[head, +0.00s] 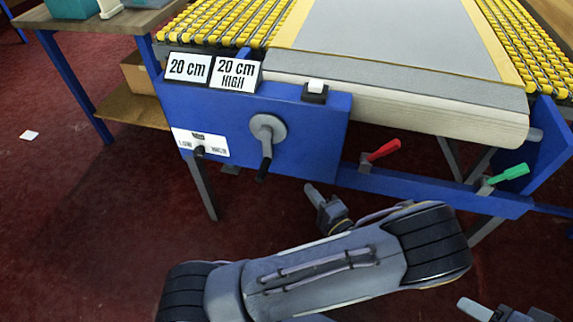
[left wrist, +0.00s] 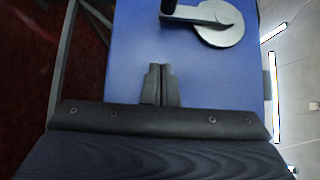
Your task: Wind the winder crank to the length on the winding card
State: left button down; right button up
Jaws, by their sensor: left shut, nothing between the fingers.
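The winder crank (head: 267,145) is on the front of a blue panel, a grey disc with an arm ending in a black handle that hangs down. The disc (left wrist: 216,24) also shows in the left wrist view, ahead and right of the fingers. Two cards on the panel's upper left read "20 cm" (head: 188,67) and "20 cm HIGH" (head: 236,75). A low/high selector (head: 200,146) sits below them. My left gripper (head: 311,190) is shut, empty and apart from the crank, below and right of it; its fingers (left wrist: 160,84) face the panel. My right gripper (head: 474,308) is partly in view at the bottom right.
A grey rug (head: 400,45) lies on yellow rollers and over the front roll. A red lever (head: 383,150) and a green lever (head: 510,173) stick out right of the panel. A black box with a white button (head: 315,88) tops it. A wooden side table (head: 95,22) stands left.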

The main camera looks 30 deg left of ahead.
pick_arm(q)
jog(key=shift+s+a+b+x, duration=0.25)
jog(key=shift+s+b+x, duration=0.15)
jog(key=shift+x, duration=1.5)
jog(key=shift+s+a+b+x, duration=0.2)
jog(key=shift+s+b+x, duration=0.15)
jog(key=shift+x, duration=1.6)
jog(key=shift+s+a+b+x, duration=0.25)
jog(key=shift+s+b+x, duration=0.15)
jog(key=shift+x, duration=1.5)
jog(key=shift+s+a+f+m+y, duration=0.15)
jog(key=shift+a+m+y, duration=0.1)
jog(key=shift+a, duration=0.25)
jog(key=shift+s+a+r+m+y, duration=0.15)
jog(key=shift+a+m, duration=0.1)
jog(key=shift+a, duration=0.25)
jog(key=shift+f, duration=0.1)
